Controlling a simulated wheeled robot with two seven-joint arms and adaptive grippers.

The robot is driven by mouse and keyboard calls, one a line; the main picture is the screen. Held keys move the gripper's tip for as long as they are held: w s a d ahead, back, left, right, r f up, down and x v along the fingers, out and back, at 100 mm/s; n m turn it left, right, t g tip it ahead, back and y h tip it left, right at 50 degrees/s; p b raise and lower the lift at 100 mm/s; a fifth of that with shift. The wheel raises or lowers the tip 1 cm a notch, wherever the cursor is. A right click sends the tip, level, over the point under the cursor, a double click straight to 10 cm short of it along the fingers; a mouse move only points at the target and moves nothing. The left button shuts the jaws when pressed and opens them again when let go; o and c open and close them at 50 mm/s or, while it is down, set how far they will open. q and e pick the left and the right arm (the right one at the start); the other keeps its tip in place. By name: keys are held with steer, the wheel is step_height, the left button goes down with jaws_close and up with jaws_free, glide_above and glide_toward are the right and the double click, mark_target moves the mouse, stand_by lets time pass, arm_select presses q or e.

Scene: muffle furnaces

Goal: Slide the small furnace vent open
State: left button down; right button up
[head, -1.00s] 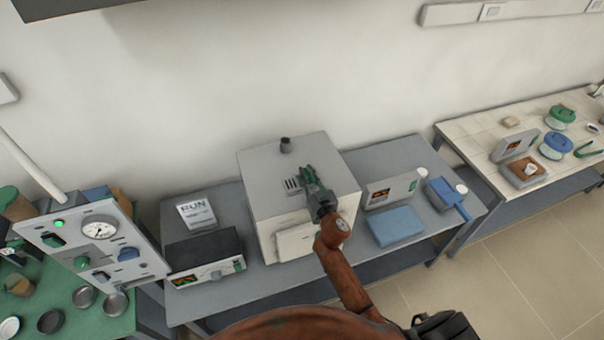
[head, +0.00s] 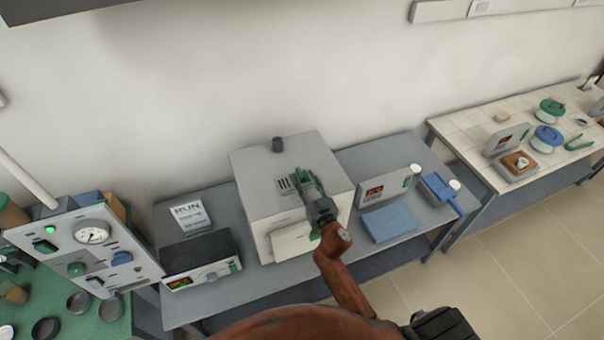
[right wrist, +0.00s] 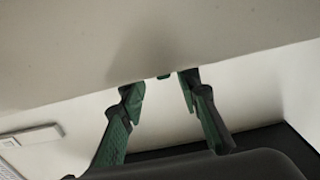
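The small furnace (head: 252,207) is a pale grey box on the grey bench, with a dark round stub (head: 278,145) on its top. The vent (head: 284,185) shows as dark slots on the top, left of my right gripper. My right gripper (head: 302,178), with green fingers, is over the furnace top beside these slots. In the right wrist view its fingers (right wrist: 160,84) are apart, close to the pale furnace surface (right wrist: 150,40). A small green piece (right wrist: 163,76) shows between the fingertips; contact cannot be told.
A black-topped control box (head: 200,260) and a RUN card (head: 188,214) are left of the furnace. A grey display panel (head: 385,190), blue block (head: 389,224) and blue tool (head: 441,190) are to its right. A gauge panel (head: 75,250) stands far left.

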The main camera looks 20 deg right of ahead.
steer(key=s, duration=0.7)
steer(key=shift+s+a, duration=0.25)
steer(key=shift+s, duration=0.1)
